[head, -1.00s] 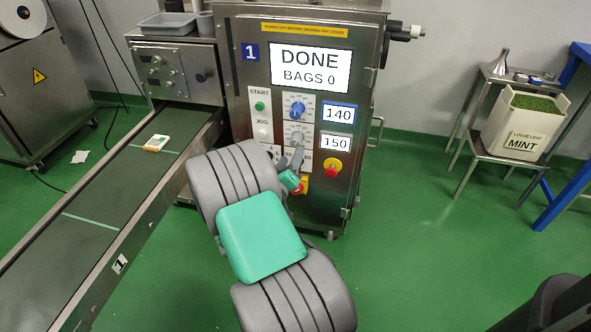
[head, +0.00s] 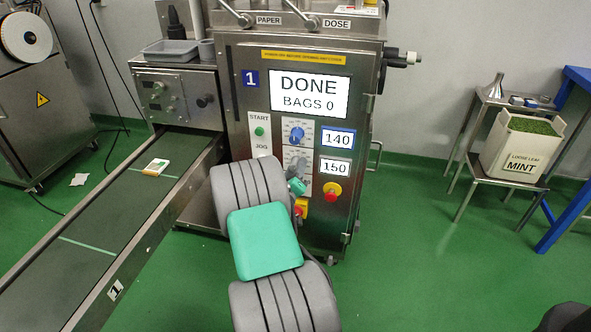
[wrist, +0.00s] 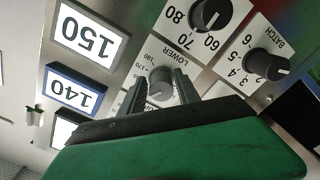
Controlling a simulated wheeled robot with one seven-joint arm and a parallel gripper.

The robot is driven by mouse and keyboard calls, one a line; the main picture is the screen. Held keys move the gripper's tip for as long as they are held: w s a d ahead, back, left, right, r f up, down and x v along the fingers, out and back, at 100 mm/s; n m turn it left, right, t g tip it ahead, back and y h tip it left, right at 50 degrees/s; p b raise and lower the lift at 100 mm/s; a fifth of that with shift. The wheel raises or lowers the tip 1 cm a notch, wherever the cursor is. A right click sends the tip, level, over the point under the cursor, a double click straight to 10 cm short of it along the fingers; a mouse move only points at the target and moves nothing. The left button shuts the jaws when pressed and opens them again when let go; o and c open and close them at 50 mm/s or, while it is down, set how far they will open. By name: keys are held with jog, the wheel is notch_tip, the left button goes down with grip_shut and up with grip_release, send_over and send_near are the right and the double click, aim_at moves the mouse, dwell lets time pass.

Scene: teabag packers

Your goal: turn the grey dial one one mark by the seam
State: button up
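The grey dial (wrist: 160,82), marked LOWER, is on the front panel of machine 1. In the wrist view, which is upside down, it shows between the two fingers of my gripper (wrist: 161,92). The fingers are apart, one on each side of the dial. I cannot tell whether they touch it. In the head view the dial (head: 295,160) sits below the blue dial (head: 297,134), and my gripper and arm partly cover that area. The readout 150 (head: 335,169) is beside the grey dial; it also shows in the wrist view (wrist: 85,38).
The blue-framed readout (head: 338,139) shows 140. The screen (head: 308,95) reads DONE, BAGS 0. Two black dials (wrist: 210,15) (wrist: 265,65) are near my fingers. A red button (head: 332,191) is lower right. A conveyor (head: 100,222) runs at left.

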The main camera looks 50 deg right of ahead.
grip_shut()
jog(key=shift+a, duration=0.1)
jog(key=shift+r+n, duration=0.1)
jog(key=shift+n, duration=0.2)
jog(key=shift+r+n+p, duration=0.1)
jog(key=shift+n+p, duration=0.5)
jog(key=shift+n, duration=0.6)
jog(key=shift+n+p, duration=0.5)
jog(key=shift+n, duration=0.9)
jog(key=shift+o, duration=1.6)
grip_release()
